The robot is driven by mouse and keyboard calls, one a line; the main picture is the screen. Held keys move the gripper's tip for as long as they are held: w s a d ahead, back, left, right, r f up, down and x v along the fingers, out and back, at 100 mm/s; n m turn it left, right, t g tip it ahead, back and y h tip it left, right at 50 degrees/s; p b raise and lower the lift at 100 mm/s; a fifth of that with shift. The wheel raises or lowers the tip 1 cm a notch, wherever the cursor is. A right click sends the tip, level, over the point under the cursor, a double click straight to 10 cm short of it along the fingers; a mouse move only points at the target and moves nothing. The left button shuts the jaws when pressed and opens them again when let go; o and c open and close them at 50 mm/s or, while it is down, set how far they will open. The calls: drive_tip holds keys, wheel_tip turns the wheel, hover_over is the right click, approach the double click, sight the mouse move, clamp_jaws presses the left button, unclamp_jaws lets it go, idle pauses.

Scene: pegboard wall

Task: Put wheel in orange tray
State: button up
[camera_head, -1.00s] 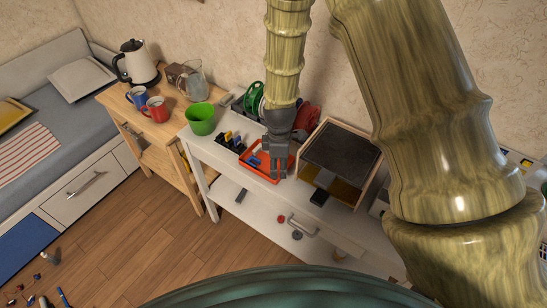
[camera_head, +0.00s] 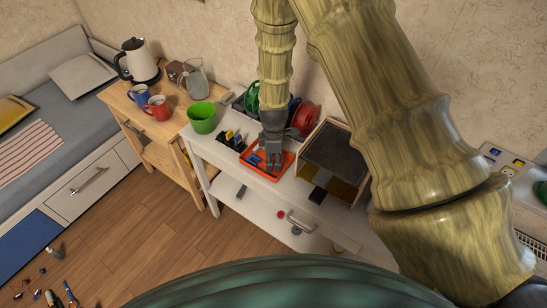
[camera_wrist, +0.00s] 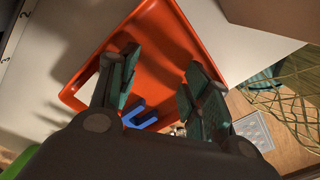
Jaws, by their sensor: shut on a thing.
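The orange tray (camera_head: 267,178) lies on the white bench top and fills much of the wrist view (camera_wrist: 165,45). My gripper (camera_head: 273,166) points down over it. In the wrist view my gripper (camera_wrist: 160,92) has its two fingers apart, with orange tray floor showing between them. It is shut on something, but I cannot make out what. A blue U-shaped piece (camera_wrist: 140,114) lies in the tray below the fingers. A small shiny bit (camera_wrist: 178,130) shows near the right finger, too small to name. I cannot pick out the wheel for certain.
A dark-topped open box (camera_head: 336,151) stands close to the tray's right. Red (camera_head: 307,117) and green spools stand behind my gripper. A green cup (camera_head: 202,118) and small dark holders (camera_head: 231,140) stand to the left. A lower shelf (camera_head: 262,207) is beneath.

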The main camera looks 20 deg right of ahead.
sight(274, 161)
drive_tip(key=o, duration=0.6)
drive_tip(key=shift+f, duration=0.1)
drive_tip(key=shift+c, duration=0.2)
wheel_tip(274, 161, up, 12)
drive_tip(key=b, duration=0.4)
idle(0.3)
